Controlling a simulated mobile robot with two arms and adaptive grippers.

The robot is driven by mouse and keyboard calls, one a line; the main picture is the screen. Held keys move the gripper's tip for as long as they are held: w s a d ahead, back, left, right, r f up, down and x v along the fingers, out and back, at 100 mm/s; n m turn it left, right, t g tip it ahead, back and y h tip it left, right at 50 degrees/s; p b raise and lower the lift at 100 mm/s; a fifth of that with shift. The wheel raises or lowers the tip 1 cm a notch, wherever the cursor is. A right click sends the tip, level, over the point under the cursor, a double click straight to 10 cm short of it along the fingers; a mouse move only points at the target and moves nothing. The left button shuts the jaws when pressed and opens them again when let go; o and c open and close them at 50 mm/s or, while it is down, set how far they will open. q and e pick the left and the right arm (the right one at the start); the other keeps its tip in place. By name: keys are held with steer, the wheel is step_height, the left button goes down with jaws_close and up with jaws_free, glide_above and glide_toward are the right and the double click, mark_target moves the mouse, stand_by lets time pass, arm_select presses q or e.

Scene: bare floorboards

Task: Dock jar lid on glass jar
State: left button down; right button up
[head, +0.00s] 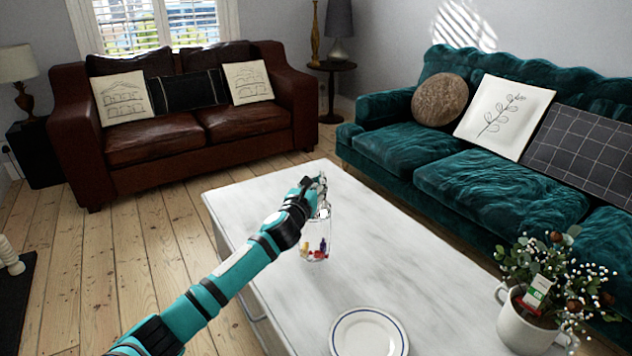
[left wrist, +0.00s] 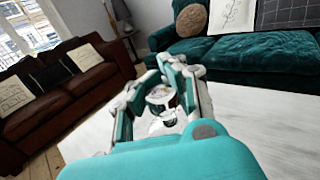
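The glass jar (head: 314,241) stands upright on the white table, clear, with small red, yellow and blue pieces inside. My left gripper (head: 321,184) is right over the jar. In the left wrist view, its fingers (left wrist: 162,82) close in around a small round, shiny piece, which looks like the jar lid (left wrist: 160,96). Clear glass shows just below this piece. Whether the lid touches the jar's rim is too small to tell. My right gripper is not in view.
The marble-like table (head: 255,215) is mostly clear. A white plate with a blue ring (head: 368,334) lies near the front. A white mug with a flowering plant (head: 524,318) stands at the right. A teal sofa (head: 480,190) and brown sofa (head: 160,150) stand beyond.

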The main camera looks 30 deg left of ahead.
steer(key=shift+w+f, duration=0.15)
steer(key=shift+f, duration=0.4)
arm_select(q)
steer(key=shift+f, duration=0.25)
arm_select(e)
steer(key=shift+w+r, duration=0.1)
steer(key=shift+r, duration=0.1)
arm_select(q)
steer(key=shift+f+b, duration=0.25)
steer(key=shift+b, duration=0.05)
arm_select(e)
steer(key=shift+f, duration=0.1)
arm_select(q)
steer(key=c, duration=1.6)
jaws_free()
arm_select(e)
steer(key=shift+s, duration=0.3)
